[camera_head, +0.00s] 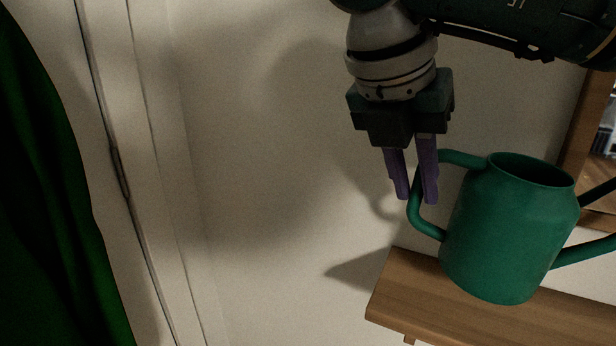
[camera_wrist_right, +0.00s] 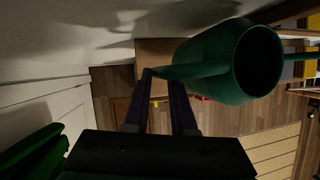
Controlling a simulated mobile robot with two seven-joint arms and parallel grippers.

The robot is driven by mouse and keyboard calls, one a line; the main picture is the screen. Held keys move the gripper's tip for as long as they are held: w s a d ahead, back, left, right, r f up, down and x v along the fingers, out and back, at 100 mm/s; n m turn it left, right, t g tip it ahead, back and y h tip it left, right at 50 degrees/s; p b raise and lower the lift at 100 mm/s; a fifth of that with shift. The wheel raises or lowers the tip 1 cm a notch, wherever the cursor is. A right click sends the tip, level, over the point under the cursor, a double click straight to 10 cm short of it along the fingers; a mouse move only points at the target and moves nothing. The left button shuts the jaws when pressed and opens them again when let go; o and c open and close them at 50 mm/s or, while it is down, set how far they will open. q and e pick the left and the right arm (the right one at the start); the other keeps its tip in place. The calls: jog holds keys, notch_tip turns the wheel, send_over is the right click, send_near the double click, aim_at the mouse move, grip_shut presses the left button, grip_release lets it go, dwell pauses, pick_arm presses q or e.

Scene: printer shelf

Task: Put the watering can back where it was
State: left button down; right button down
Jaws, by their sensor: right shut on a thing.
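The green watering can (camera_head: 508,230) is upright at the right of the head view, in front of or over the wooden shelf (camera_head: 400,285). I cannot tell whether its base touches the board. Its loop handle (camera_head: 414,208) points left and its spout side runs out of the picture at the right. My right gripper (camera_head: 417,199) points down and is shut on the handle. In the right wrist view the can (camera_wrist_right: 225,62) shows its dark round opening, and the handle reaches to between the fingers (camera_wrist_right: 160,80). My left gripper is out of view.
A white wall (camera_head: 270,180) stands behind the shelf. A green cloth-like thing (camera_head: 45,200) hangs at the far left, beside a pale door or frame edge (camera_head: 120,170). A wooden frame (camera_head: 578,140) is behind the can at the right. The shelf's left end is bare.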

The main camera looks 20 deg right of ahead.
jog(key=shift+f, duration=0.5)
notch_tip(320, 180, down, 5)
jog(key=shift+w+d+r+p, duration=0.1)
jog(key=shift+w+r+p, duration=0.05)
jog(key=shift+p, duration=0.2)
jog(key=c, duration=0.8)
grip_release()
jog(key=shift+o, duration=0.2)
